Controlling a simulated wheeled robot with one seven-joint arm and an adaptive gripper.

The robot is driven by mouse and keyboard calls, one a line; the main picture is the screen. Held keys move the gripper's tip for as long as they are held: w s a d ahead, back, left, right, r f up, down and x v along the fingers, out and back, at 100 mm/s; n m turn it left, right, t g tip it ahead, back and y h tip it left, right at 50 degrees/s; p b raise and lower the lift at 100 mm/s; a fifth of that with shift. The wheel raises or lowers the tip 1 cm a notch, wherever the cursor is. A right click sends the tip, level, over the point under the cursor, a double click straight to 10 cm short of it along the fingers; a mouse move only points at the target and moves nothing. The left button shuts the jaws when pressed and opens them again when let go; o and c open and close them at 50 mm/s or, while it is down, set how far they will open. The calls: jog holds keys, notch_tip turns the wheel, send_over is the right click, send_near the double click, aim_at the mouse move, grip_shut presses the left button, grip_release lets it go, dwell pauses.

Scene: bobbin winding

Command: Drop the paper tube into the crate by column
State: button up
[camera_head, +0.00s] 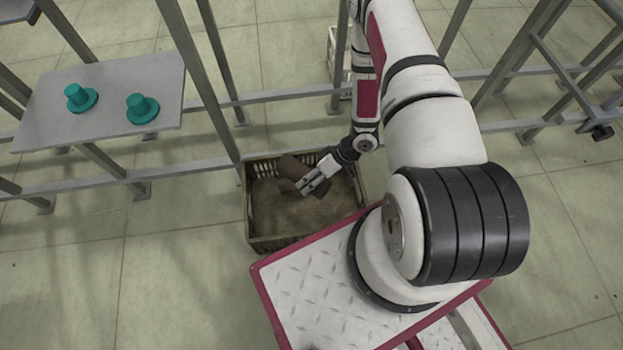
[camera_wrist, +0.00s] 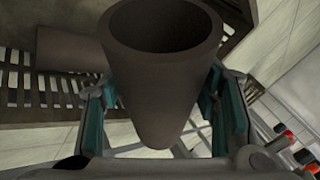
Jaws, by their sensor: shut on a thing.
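My gripper (camera_head: 309,186) is shut on a brown, hollow paper tube (camera_wrist: 152,100). The wrist view shows the tube between the two finger pads, its open end towards the camera. In the head view my gripper is over the slatted, tan crate (camera_head: 276,243), and the held tube is partly hidden by the fingers. I cannot tell how high it is above the crate floor. Another brown tube (camera_wrist: 70,48) lies at the left in the wrist view; a brown tube (camera_head: 292,166) also shows near the crate's back wall in the head view.
A grey frame post (camera_head: 208,90) stands just behind the crate's left corner. A grey shelf (camera_head: 60,125) at the left bears two teal flanged pieces (camera_head: 142,108). My base is close at the crate's front right. Floor left of the crate is clear.

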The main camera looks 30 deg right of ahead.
jog(key=o, duration=1.3)
jog(key=shift+c, duration=0.2)
jog(key=v, duration=1.2)
